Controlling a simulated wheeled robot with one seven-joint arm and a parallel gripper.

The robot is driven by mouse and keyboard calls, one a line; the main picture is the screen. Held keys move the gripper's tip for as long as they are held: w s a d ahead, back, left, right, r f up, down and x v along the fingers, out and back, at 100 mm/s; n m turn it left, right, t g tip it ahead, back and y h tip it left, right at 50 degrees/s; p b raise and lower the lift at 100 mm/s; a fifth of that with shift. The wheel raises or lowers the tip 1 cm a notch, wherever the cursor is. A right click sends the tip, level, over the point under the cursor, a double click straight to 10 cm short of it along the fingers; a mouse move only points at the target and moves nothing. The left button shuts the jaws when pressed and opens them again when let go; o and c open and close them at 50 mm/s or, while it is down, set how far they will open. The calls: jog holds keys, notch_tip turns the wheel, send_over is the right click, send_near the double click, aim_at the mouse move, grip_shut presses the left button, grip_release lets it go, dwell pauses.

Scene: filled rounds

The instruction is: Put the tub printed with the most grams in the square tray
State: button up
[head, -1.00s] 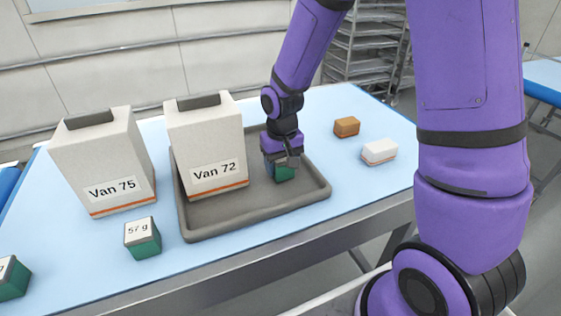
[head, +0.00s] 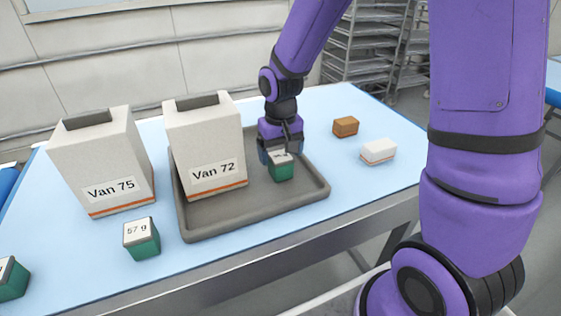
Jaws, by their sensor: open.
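A green tub with a white top (head: 281,171) stands in the grey square tray (head: 215,224), right of the Van 72 box; its print is mostly hidden by my gripper. My gripper (head: 279,158) is open, just above and around the top of this tub.
A tall box marked Van 72 (head: 206,140) stands in the tray's left part. A Van 75 box (head: 100,165) stands left of the tray. A brown block (head: 345,126) and a white block (head: 378,152) lie to the right on the blue table (head: 330,225).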

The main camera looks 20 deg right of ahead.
aim_at(282, 156)
notch_tip(282, 156, up, 8)
jog(key=shift+r, duration=0.1)
jog(key=s+d+r+t, duration=0.2)
jog(key=s+d+r, duration=0.1)
jog(key=s+r, duration=0.4)
jog(key=s+d+r+t, duration=0.3)
jog(key=s+r, duration=0.5)
jog(key=s, duration=0.6)
jog(key=shift+d, duration=0.35)
